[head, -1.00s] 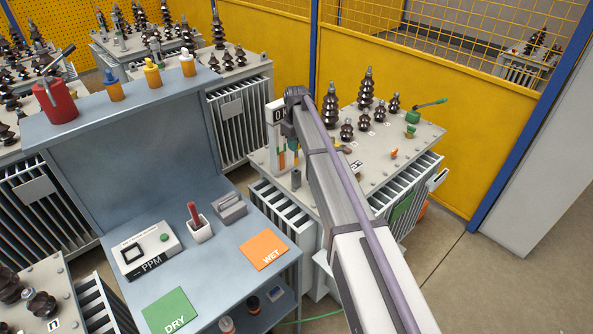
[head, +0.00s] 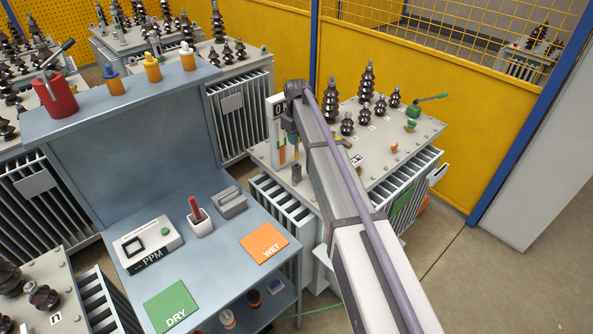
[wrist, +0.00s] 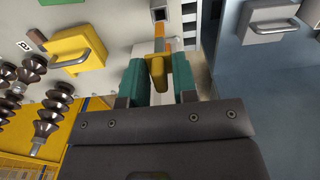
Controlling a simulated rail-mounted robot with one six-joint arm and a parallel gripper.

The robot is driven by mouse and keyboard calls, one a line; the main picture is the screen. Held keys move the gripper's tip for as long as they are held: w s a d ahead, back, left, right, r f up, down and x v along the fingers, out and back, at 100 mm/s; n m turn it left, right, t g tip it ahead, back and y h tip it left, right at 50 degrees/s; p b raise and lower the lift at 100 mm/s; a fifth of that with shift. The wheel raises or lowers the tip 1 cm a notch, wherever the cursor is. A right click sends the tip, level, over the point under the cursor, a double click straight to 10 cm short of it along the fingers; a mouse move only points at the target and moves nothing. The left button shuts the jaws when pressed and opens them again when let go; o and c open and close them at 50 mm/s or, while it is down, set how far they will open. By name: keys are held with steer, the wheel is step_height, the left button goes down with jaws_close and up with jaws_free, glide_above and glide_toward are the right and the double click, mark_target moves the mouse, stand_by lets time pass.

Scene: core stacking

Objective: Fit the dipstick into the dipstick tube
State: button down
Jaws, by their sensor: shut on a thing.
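My gripper (wrist: 159,64) has teal fingers shut on the yellow handle of the dipstick (wrist: 157,74). In the wrist view, an orange part and a narrow stem run up from the handle toward a square opening (wrist: 158,14), which looks like the dipstick tube. I cannot tell whether the tip is inside it. In the head view, my gripper is at the transformer's left end, mostly hidden by my arm. A short dark upright piece (head: 297,172) stands on the transformer lid just below it; the dipstick is not clearly visible there.
The transformer lid (head: 400,150) carries tall dark bushings (head: 367,85) and a green valve (head: 413,112). A white board with coloured bars (head: 276,115) stands beside my gripper. The blue bench (head: 215,268) at left holds a PPM meter (head: 148,245) and WET card (head: 264,243).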

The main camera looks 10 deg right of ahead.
mark_target(296, 158)
stand_by(0.4)
steer(key=shift+f+b, duration=0.8)
steer(key=shift+b, duration=0.05)
steer(key=shift+f, duration=0.15)
stand_by(0.8)
steer(key=shift+f+b, duration=0.35)
steer(key=shift+b, duration=0.15)
steer(key=shift+f+b, duration=3.85)
steer(key=c, duration=0.8)
jaws_free()
steer(key=shift+r, duration=0.15)
